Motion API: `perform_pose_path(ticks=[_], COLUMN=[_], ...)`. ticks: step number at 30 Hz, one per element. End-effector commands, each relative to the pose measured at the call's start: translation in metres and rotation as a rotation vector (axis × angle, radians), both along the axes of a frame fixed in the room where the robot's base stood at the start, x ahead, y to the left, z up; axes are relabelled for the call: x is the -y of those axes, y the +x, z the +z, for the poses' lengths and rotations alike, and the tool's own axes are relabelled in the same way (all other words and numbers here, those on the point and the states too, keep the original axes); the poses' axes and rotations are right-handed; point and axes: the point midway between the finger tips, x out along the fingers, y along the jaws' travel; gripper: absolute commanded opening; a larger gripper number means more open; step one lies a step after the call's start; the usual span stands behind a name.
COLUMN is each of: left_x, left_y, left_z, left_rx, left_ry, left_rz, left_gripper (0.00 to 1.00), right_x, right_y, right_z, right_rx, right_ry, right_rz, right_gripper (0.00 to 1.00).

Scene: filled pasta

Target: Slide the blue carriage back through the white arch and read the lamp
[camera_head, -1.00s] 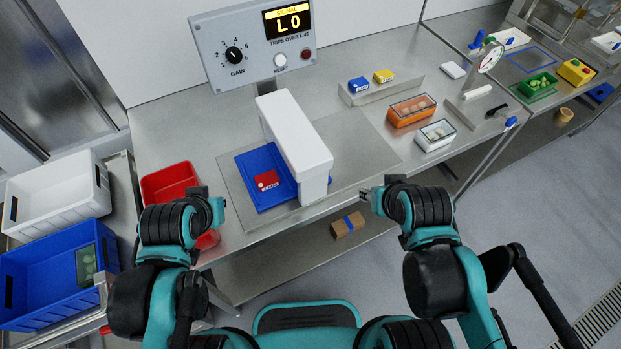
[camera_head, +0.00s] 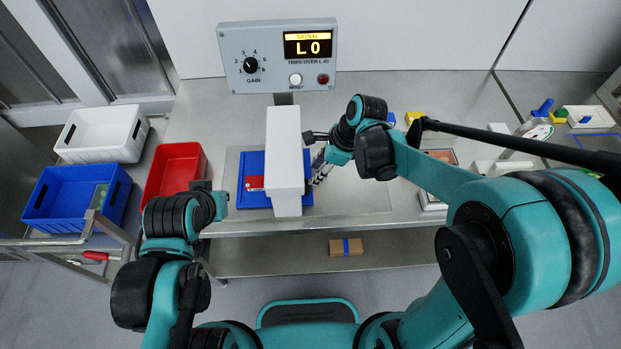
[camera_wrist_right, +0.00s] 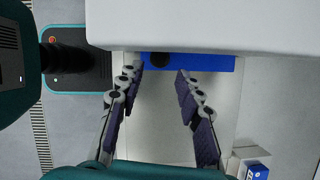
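The blue carriage (camera_head: 252,198) is a shallow blue tray lying under the white arch (camera_head: 284,150), with a red packet (camera_head: 255,184) in it on the left side. Its right edge pokes out to the right of the arch. In the right wrist view, the carriage's blue side (camera_wrist_right: 210,63) and a dark knob (camera_wrist_right: 160,59) show below the arch. My right gripper (camera_wrist_right: 160,76) is open, its fingertips apart around the knob's line. In the head view, it is just right of the arch. My left gripper (camera_head: 224,199) is left of the carriage; its fingers are unclear. The lamp (camera_head: 323,79) looks dark red.
The signal panel's display (camera_head: 308,45) reads L 0. A red bin (camera_head: 174,172) stands left of the carriage, with a blue crate (camera_head: 78,198) and a white crate (camera_head: 102,134) farther left. A cardboard box (camera_head: 346,247) lies on the lower shelf.

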Motion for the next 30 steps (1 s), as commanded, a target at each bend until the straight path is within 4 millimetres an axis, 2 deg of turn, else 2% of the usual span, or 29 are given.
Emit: perform_pose_path(ticks=[5,12,16,21,28,29,30], left_x=[0.000,0.000,0.000,0.000,0.000,0.000,0.000], left_y=[0.000,0.000,0.000,0.000,0.000,0.000,0.000], left_z=[-0.004,-0.017,-0.022,-0.023,-0.023,-0.023,-0.023], left_rx=[0.000,0.000,0.000,0.000,0.000,0.000,0.000], left_ry=[0.000,0.000,0.000,0.000,0.000,0.000,0.000], left_rz=[0.000,0.000,0.000,0.000,0.000,0.000,0.000], left_gripper=[0.00,0.00,0.00,0.00,0.00,0.00,0.00], right_x=[-0.006,-0.021,-0.027,-0.031,-0.031,-0.031,-0.031], right_y=[0.002,0.005,0.006,0.007,0.007,0.007,0.007], right_z=[-0.013,-0.050,-0.066,-0.074,-0.073,-0.073,-0.073], right_rx=[-0.019,-0.016,-0.015,-0.016,-0.016,-0.016,-0.016], right_ry=[0.007,0.006,0.006,0.006,0.006,0.006,0.006], right_rz=[-0.022,-0.021,-0.020,-0.021,-0.021,-0.021,-0.021], right_gripper=[0.36,0.36,0.36,0.36,0.36,0.30,0.20])
